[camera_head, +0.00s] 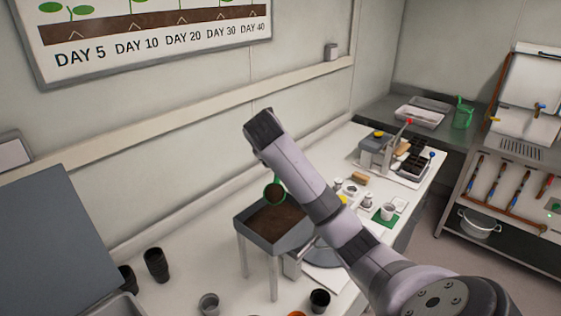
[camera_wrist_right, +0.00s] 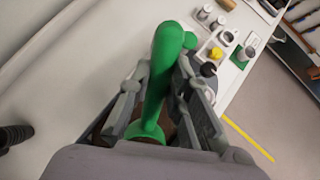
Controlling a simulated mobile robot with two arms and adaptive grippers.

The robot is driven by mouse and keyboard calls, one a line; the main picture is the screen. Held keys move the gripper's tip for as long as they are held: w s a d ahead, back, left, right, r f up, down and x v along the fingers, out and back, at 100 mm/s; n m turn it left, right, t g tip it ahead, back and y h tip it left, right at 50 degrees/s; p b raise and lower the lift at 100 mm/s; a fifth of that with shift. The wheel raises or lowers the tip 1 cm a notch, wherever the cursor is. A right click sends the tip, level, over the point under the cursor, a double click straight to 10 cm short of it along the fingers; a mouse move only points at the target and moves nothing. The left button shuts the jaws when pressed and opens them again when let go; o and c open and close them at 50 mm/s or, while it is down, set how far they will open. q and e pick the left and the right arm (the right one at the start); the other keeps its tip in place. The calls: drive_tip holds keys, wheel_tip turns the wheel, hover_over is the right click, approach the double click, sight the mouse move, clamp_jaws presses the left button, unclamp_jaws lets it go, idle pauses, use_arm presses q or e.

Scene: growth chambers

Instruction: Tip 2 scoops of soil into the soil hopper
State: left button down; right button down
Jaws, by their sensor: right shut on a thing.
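The soil hopper (camera_head: 253,236) is a grey square tray on legs on the white bench in the head view, with brown soil inside. A green scoop (camera_head: 283,180) hangs just above its back edge, its round bowl facing me and showing brown inside. My right arm crosses in front of the hopper's right side and hides most of the right gripper there. In the right wrist view my right gripper (camera_wrist_right: 158,85) is shut on the scoop's green handle (camera_wrist_right: 160,65). The scoop's bowl is mostly hidden in that view. My left gripper is not in view.
Black pots (camera_head: 156,265) stand left of the hopper, with a grey cup (camera_head: 209,303) and another black pot (camera_head: 319,300) in front. Small cups and a green mat (camera_head: 386,219) lie to the right. A grey device with a red-knobbed lever (camera_head: 376,152) stands farther back.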

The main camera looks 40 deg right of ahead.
drive_tip(key=a+h, duration=0.1)
drive_tip(key=s+a+t+h, duration=0.2)
drive_tip(key=h, duration=0.1)
drive_tip(key=shift+r, duration=0.35)
drive_tip(key=b, duration=0.2)
drive_tip(key=t+h+b, duration=0.1)
drive_tip(key=shift+s+a+b, duration=0.15)
drive_tip(key=shift+a+b, duration=0.1)
drive_tip(key=shift+b, duration=0.15)
drive_tip(key=shift+s+r+p, duration=0.1)
drive_tip(key=shift+r+p, duration=0.4)
drive_tip(key=y+p, duration=0.1)
drive_tip(key=p, duration=0.2)
drive_tip(key=shift+w+d+g, duration=0.3)
drive_tip(key=shift+d, duration=0.05)
drive_tip(key=shift+w+d+f+y, duration=0.1)
drive_tip(key=shift+w+d+y, duration=0.1)
drive_tip(key=shift+d+y, duration=0.25)
drive_tip(key=w+d+g+y, duration=0.1)
drive_tip(key=g+y, duration=0.1)
drive_tip(key=w+d+g+y, duration=0.1)
drive_tip(key=d+y, duration=0.1)
drive_tip(key=shift+w+f+g+y, duration=0.15)
drive_tip(key=shift+f+g+y, duration=0.05)
drive_tip(key=shift+g+y, duration=0.2)
idle(0.3)
